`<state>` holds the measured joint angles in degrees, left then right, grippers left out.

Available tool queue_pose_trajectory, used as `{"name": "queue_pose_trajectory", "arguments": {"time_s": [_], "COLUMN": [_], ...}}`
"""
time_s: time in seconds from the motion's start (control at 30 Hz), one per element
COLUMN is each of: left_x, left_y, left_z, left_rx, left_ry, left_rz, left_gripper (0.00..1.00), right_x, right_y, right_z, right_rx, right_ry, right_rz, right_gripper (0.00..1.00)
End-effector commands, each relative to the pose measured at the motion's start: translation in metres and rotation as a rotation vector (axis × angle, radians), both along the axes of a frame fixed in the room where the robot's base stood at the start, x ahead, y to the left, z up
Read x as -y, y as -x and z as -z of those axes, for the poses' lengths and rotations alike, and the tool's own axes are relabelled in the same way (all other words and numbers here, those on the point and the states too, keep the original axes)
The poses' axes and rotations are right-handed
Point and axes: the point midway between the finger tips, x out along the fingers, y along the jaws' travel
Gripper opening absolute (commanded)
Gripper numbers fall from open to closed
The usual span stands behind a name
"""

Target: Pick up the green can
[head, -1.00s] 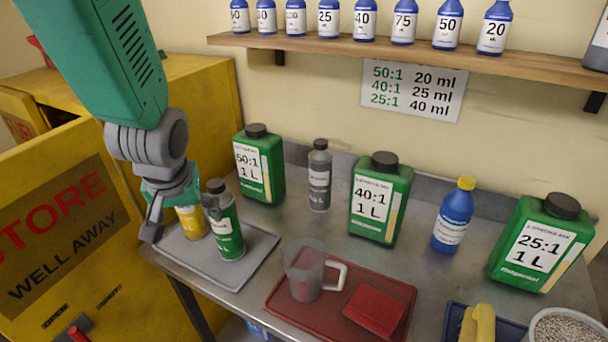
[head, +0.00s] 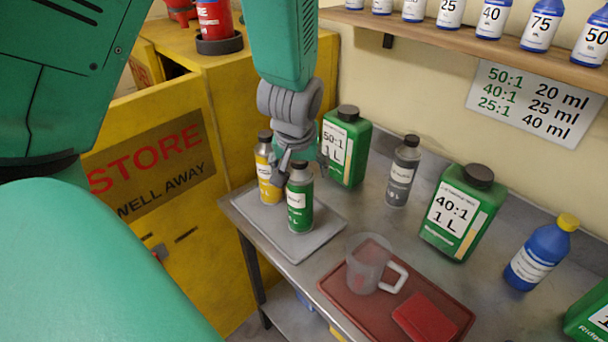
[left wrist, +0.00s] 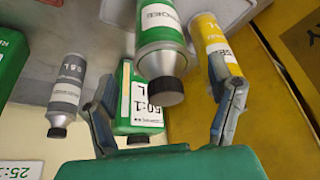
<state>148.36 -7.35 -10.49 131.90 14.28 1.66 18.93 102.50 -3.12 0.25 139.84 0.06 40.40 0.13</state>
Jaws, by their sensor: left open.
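The green can (head: 300,205), with a white label and dark cap, stands upright on the grey tray (head: 326,228) in the head view. A yellow can (head: 265,178) stands close behind it to the left. My left gripper (head: 296,165) is open, at the tops of the two cans, and partly hides them. In the left wrist view the green can (left wrist: 160,35) shows between the spread fingers of my left gripper (left wrist: 162,78), cap towards the camera. The yellow can (left wrist: 218,60) is partly behind the right finger. My right gripper is not in view.
A green 50:1 jug (head: 357,150) and a grey bottle (head: 403,172) stand right of the cans. A clear measuring jug (head: 367,268) and a red pad (head: 424,314) lie on a red tray (head: 335,290). The yellow cabinet (head: 222,110) is left of the bench.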

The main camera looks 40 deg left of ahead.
Motion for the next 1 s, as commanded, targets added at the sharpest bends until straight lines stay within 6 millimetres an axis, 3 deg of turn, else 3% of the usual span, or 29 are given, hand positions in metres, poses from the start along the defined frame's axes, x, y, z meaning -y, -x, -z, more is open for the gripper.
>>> {"name": "queue_pose_trajectory", "arguments": {"time_s": [0.23, 0.53, 0.57, 0.77, 1.0], "left_x": [-0.009, -0.007, -0.007, -0.007, -0.010], "left_y": [-0.018, -0.019, -0.019, -0.020, -0.020], "left_z": [0.032, 0.036, 0.035, 0.036, 0.036], "left_rx": [-0.004, 0.000, -0.001, -0.001, 0.000], "left_ry": [0.004, -0.001, -0.002, -0.002, 0.000], "left_rz": [-0.002, 0.000, 0.000, 0.000, -0.001], "left_gripper": [0.76, 0.76, 0.72, 0.03, 0.03], "right_x": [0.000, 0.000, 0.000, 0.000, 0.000], "right_y": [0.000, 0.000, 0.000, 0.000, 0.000], "right_z": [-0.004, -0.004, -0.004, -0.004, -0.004], "right_rx": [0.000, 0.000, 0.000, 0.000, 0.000], "right_ry": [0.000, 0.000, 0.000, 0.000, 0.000], "right_rz": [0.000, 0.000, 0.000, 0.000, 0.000], "right_gripper": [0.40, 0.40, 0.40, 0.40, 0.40]}}
